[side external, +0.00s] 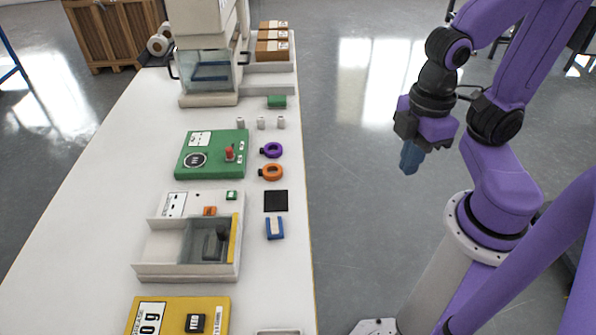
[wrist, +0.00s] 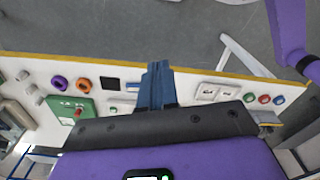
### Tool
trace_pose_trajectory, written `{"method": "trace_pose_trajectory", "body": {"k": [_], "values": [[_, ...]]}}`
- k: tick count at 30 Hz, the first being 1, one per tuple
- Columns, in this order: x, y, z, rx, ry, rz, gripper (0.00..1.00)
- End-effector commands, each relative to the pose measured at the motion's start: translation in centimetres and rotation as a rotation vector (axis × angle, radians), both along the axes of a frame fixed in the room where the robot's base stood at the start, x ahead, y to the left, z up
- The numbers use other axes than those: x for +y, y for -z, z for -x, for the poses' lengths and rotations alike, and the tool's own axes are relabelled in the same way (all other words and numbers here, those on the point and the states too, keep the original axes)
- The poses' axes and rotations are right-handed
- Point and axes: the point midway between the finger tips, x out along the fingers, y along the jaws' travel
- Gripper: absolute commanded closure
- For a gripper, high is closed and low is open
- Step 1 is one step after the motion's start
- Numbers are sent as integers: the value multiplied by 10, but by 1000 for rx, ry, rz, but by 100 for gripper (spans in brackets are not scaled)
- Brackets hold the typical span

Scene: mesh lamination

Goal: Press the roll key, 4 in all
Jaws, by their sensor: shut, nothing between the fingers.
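My gripper (side external: 410,168) hangs in the air to the right of the white table, over the floor. Its blue fingers (wrist: 157,68) are together and hold nothing. A white device (side external: 170,270) with a clear-fronted tray stands on the table; it carries a small green key (side external: 232,195) and an orange key (side external: 209,211). A green box (side external: 190,172) with a dial and a red-topped lever stands behind it. I cannot read any label, so I cannot tell which key is the roll key. My gripper is well apart from all of them.
A purple ring (side external: 272,150), an orange ring (side external: 271,172), a black square (side external: 276,201) and a blue holder (side external: 275,228) line the table's right edge. A yellow scale (side external: 165,315) is at the front. A tall white machine (side external: 207,60) stands at the back.

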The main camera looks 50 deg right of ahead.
Motion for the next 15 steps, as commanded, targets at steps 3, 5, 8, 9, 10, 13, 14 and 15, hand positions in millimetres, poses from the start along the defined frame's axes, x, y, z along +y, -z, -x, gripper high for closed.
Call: {"method": "trace_pose_trajectory", "body": {"k": [3, 5, 8, 9, 10, 13, 14, 15], "values": [[1, 0, -1, 0, 0, -1, 100], [2, 0, -2, 0, 1, -1, 100], [10, -2, -10, 1, 8, 1, 100], [15, -3, -15, 1, 13, 1, 100], [19, -4, -20, 0, 17, 2, 100], [38, -8, -40, 2, 36, 4, 100], [44, -9, -47, 1, 42, 4, 100], [53, -10, -56, 2, 50, 5, 100]]}}
